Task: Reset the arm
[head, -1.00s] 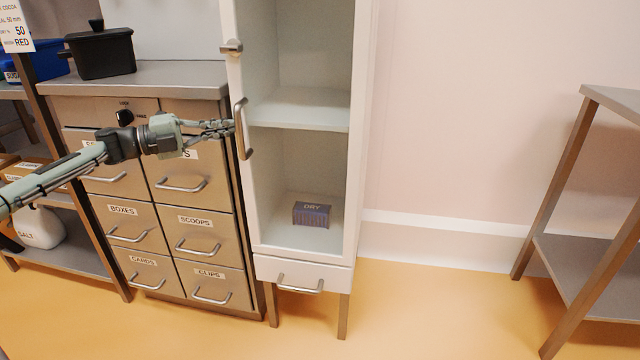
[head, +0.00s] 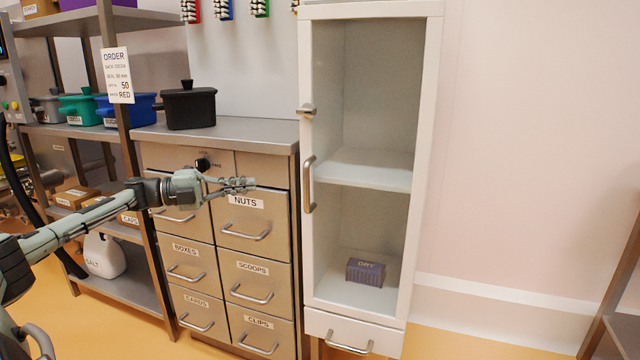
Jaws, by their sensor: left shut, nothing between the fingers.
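My left arm comes in from the left in the head view. Its gripper (head: 238,186) is shut and empty, in front of the drawer cabinet (head: 218,131) near the NUTS drawer (head: 246,217). The fingertips point right, toward the tall white cabinet (head: 428,120), with a gap to its door handle (head: 309,184). I cannot tell the exact depth between the fingers and the drawer front. My right gripper is not in view.
A purple-grey DRY box (head: 365,272) sits inside the white cabinet on its lower floor. A black pot (head: 189,107) stands on the drawer cabinet. A shelf rack with blue (head: 142,108) and green (head: 84,107) pots stands at left. Open floor (head: 455,342) shows at lower right.

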